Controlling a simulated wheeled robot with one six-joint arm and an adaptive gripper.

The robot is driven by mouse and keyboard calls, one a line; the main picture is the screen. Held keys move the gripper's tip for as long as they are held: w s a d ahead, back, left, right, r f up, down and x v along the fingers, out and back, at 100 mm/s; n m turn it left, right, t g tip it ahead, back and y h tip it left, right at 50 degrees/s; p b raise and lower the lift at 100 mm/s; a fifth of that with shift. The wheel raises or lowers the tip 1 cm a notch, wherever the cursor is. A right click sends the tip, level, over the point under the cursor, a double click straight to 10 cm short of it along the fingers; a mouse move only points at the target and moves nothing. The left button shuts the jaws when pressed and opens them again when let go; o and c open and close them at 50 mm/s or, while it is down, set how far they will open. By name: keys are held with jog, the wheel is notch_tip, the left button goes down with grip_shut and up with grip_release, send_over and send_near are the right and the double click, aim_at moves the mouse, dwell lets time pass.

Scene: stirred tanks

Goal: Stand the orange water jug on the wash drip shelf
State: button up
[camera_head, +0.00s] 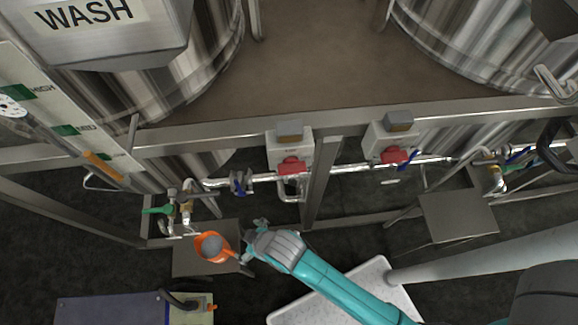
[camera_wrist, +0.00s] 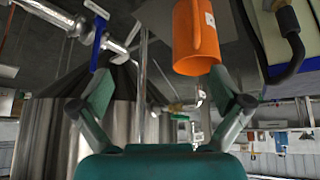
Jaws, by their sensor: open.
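The orange water jug (camera_head: 212,247) shows from above over the wash drip shelf (camera_head: 190,268), a grey plate below the WASH tank's valves. Its open mouth faces up and its handle points right, towards my gripper. It seems to stand on the shelf; contact underneath is hidden. My gripper (camera_head: 250,241) is just right of the jug, its fingers spread and apart from the jug body. In the wrist view the jug (camera_wrist: 196,38) is at the top, beyond my open, empty gripper (camera_wrist: 160,88), with its handle facing the camera.
A green-handled valve (camera_head: 160,210) and pipework stand behind the shelf. The WASH tank sign (camera_head: 85,15) is at upper left. A second drip shelf (camera_head: 458,215) is at right. A blue-grey box (camera_head: 110,309) lies in front at lower left.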

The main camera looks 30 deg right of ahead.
jog(key=s+d+r+m+t+h, duration=0.1)
jog(key=s+d+r+m+t, duration=0.4)
jog(key=s+d, duration=0.7)
jog(key=s+d+r+m+t+h, duration=0.1)
jog(key=s+d+r, duration=0.3)
jog(key=r, duration=0.4)
jog(key=s+d+r+m+t+h, duration=0.1)
jog(key=s+d+r+t, duration=0.2)
jog(key=r, duration=0.5)
jog(key=shift+s+d+r+m+t+h, duration=0.3)
jog(key=shift+s+d+r+h, duration=0.1)
jog(key=shift+s, duration=0.15)
